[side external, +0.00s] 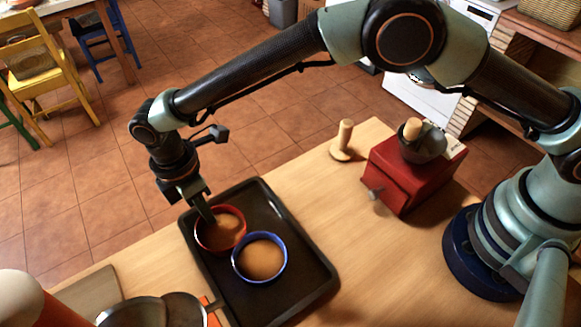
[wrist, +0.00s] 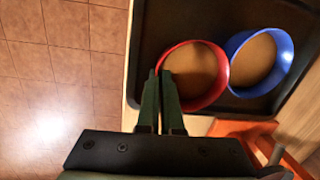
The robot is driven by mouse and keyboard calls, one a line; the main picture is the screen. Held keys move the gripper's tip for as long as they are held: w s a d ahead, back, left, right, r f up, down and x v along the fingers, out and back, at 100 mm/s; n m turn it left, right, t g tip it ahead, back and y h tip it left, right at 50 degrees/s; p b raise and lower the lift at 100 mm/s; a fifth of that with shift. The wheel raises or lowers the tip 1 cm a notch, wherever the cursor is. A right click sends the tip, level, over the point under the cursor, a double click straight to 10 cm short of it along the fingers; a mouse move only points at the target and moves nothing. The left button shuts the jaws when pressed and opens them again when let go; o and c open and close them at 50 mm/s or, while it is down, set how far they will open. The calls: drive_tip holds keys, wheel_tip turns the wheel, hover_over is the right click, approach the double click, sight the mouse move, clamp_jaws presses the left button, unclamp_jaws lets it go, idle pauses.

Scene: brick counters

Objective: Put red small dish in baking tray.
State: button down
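The red small dish (side external: 224,231) has a brown inside and appears within the outline of the dark baking tray (side external: 290,296), towards its far left end. It also shows in the wrist view (wrist: 198,78). My gripper (side external: 208,216) reaches down at the dish's left rim. In the wrist view the two green fingers (wrist: 160,76) are close together, with the red rim between their tips. The fingers hide part of that rim. I cannot tell whether the dish's base touches the tray.
A blue dish (side external: 260,259) stands in the tray right beside the red one. A red grinder (side external: 405,177) and a wooden piece (side external: 344,143) stand at the back right. A cutting board (side external: 90,293) and dark cookware (side external: 152,311) are at the front left.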

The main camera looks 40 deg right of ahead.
drive_tip(key=c, duration=1.1)
unclamp_jaws()
drive_tip(key=shift+f, duration=0.1)
